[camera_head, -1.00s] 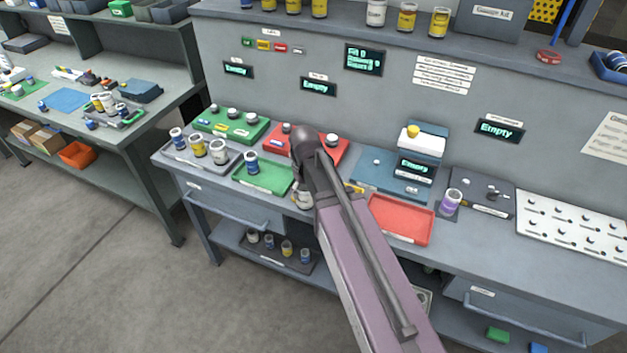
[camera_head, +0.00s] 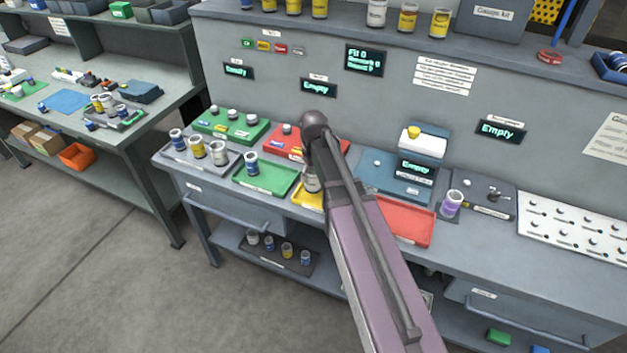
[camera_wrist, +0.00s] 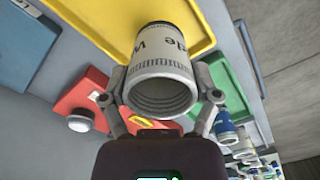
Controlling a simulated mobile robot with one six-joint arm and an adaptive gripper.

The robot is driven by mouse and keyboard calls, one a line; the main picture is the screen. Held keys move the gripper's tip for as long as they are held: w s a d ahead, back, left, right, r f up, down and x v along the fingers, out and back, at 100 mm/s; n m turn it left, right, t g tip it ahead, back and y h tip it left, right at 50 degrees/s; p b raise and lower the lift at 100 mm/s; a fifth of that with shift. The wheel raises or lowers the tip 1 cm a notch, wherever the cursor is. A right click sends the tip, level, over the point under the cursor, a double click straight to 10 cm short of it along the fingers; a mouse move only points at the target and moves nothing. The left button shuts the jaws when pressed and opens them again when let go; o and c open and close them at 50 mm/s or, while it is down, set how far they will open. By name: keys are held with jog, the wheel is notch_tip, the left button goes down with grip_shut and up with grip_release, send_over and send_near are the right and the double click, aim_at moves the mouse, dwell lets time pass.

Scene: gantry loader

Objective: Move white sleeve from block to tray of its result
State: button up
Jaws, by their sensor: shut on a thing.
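The white sleeve (camera_wrist: 162,80) is a hollow cylinder with dark lettering and a threaded inner wall at its open near end. My gripper (camera_wrist: 163,92) is shut on it, one finger on each side. In the head view the sleeve (camera_head: 312,183) shows partly behind my arm, over the yellow tray (camera_head: 307,201). In the wrist view the yellow tray (camera_wrist: 105,22) lies beyond the sleeve's far end. I cannot tell whether the sleeve touches the tray. The red block (camera_head: 282,146) with pale knobs is behind, partly hidden by my arm.
The green tray (camera_head: 268,181) at left holds a blue-and-white sleeve. The red tray (camera_head: 408,222) at right looks empty where visible. A grey tray (camera_head: 181,158) with several sleeves, a green block (camera_head: 215,130) and a blue device (camera_head: 385,183) stand nearby.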

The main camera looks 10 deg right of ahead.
aim_at(315, 180)
jog(key=shift+w+d+f, duration=0.25)
jog(key=shift+w+d, duration=0.05)
jog(key=shift+w, duration=0.3)
jog(key=shift+s+f+b, duration=0.1)
jog(key=shift+f+b, duration=1.45)
jog(key=shift+b, duration=0.25)
jog(key=shift+f, duration=0.2)
jog(key=o, duration=1.1)
jog(key=shift+o, duration=0.2)
jog(key=shift+r, duration=0.2)
notch_tip(315, 180, up, 12)
jog(key=p, duration=1.2)
